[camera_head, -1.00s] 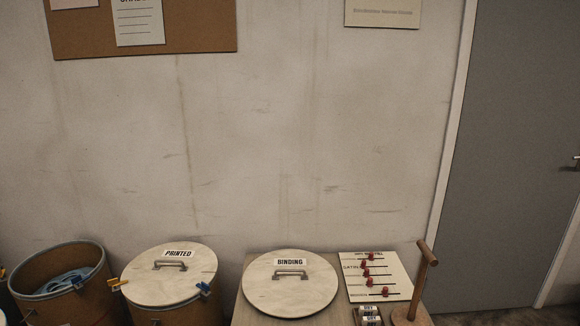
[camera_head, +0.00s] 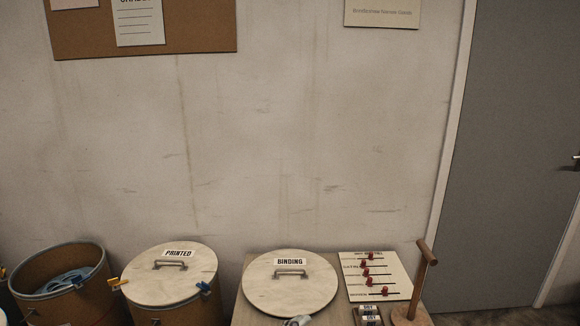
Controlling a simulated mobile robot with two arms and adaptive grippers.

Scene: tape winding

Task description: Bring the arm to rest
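Neither of my grippers can be clearly made out in the head view. A small pale grey shape (camera_head: 297,321) shows at the bottom edge, just in front of the round lid marked BINDING (camera_head: 290,295). It is cut off by the picture's edge, and I cannot tell whether it is part of one of my arms.
A drum with a lid marked PRINTED (camera_head: 168,285) and an open drum (camera_head: 100,263) with blue material stand at the left. A board with red sliders (camera_head: 400,268), small labelled blocks (camera_head: 369,311) and a wooden T-handled stand (camera_head: 421,281) are at the right.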

